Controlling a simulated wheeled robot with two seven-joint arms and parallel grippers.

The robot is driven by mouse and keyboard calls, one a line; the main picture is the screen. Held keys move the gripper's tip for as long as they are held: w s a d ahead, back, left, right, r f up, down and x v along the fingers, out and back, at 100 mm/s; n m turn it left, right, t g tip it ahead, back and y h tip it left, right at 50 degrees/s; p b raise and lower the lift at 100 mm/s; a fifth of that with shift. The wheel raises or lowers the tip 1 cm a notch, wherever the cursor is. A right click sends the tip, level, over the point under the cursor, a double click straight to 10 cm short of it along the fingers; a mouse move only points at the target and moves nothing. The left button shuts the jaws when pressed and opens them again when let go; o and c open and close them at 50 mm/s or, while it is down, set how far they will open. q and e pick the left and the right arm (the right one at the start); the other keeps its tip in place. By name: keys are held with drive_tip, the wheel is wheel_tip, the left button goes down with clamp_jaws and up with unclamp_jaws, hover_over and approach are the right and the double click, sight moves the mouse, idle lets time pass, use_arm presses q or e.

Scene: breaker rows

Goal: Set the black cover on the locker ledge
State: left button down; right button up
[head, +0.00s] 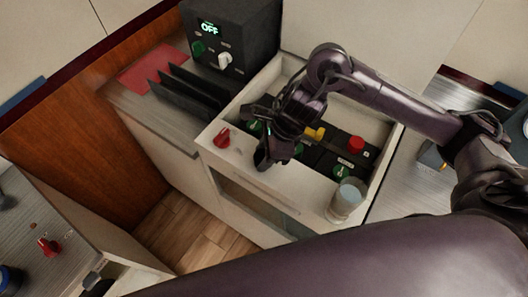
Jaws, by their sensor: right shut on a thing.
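My right gripper (272,155) reaches down from the right arm over the front wall of the white locker (262,182). It is shut on a dark thing, which I take to be the black cover; the dark fingers hide most of it, and its outline is hard to tell from them. The fingertips are over the locker's front ledge, between a red knob (222,138) and a clear cup (346,200). My left gripper is not in view.
Inside the locker is a black panel with green knobs (341,171), a yellow piece (315,133) and a red button (355,144). Dark upright plates (187,95) and a black control box reading OFF (232,45) stand on the left counter. A red mat (152,68) lies behind the plates.

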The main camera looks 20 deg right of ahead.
drive_tip(key=o, duration=1)
drive_tip(key=shift+c, duration=0.2)
drive_tip(key=shift+d+r, duration=0.1)
drive_tip(key=shift+r, duration=0.15)
drive_tip(key=p+v, duration=0.1)
drive_tip(key=v, duration=1)
drive_tip(key=shift+d+r, duration=0.2)
drive_tip(key=shift+r, duration=0.05)
drive_tip(key=shift+s, duration=0.15)
